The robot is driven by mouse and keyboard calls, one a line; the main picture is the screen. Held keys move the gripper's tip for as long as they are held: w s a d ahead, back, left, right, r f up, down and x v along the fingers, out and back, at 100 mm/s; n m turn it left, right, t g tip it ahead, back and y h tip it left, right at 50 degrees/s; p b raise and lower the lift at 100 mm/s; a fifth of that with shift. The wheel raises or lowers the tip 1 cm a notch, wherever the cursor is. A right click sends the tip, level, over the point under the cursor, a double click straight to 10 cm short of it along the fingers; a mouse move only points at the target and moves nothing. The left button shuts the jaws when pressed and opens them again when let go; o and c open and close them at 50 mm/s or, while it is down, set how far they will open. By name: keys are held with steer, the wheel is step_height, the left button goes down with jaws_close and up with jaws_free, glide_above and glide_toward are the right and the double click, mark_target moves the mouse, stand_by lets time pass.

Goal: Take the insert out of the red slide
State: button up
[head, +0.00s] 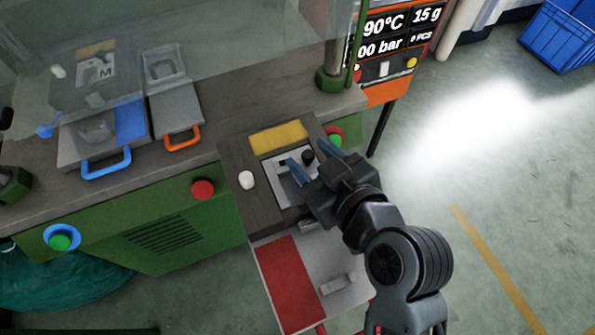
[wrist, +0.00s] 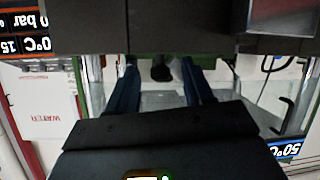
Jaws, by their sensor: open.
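The red slide (head: 284,279) extends at the bottom middle of the head view, with a red panel on its left and a pale grey right part. A small light-grey block (head: 336,284), which looks like the insert, lies on that grey part. My gripper (head: 308,160) is open above the yellow-marked plate, behind the red slide. Its two blue fingers stand either side of a black knob (head: 308,156). In the wrist view the knob (wrist: 161,71) shows between the open fingers (wrist: 160,85). Whether they touch it, I cannot tell. The red slide is not clear in the wrist view.
A blue-handled slide (head: 106,163) and an orange-handled slide (head: 182,136) sit at the left on the bench. A white knob (head: 247,180) and a red button (head: 203,189) are near my gripper. A clear guard hangs above. The floor at the right is open.

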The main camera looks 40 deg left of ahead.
jaws_close()
stand_by(0.4)
